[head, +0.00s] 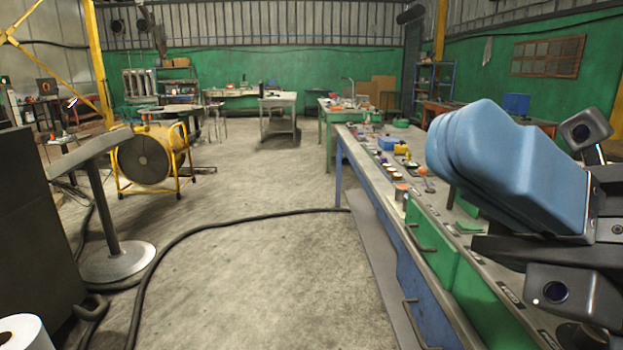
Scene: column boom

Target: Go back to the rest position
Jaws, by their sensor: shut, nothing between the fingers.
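My gripper (446,148) is at the right of the head view, close to the camera. Its thick blue fingers are shut against each other and point left, with nothing held between them. Dark mounts of mine surround its base at the right edge. It is in front of the long workbench (364,155) and hides part of the bench top and what lies behind. No contact with the bench shows. The rest of my arm is outside the picture.
The bench has green drawers (437,243) and small items along its top. A round-based stand (118,262) and a yellow-framed drum fan (147,158) stand at left. A black hose (207,226) crosses the floor. The concrete floor (270,290) in the middle is otherwise clear.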

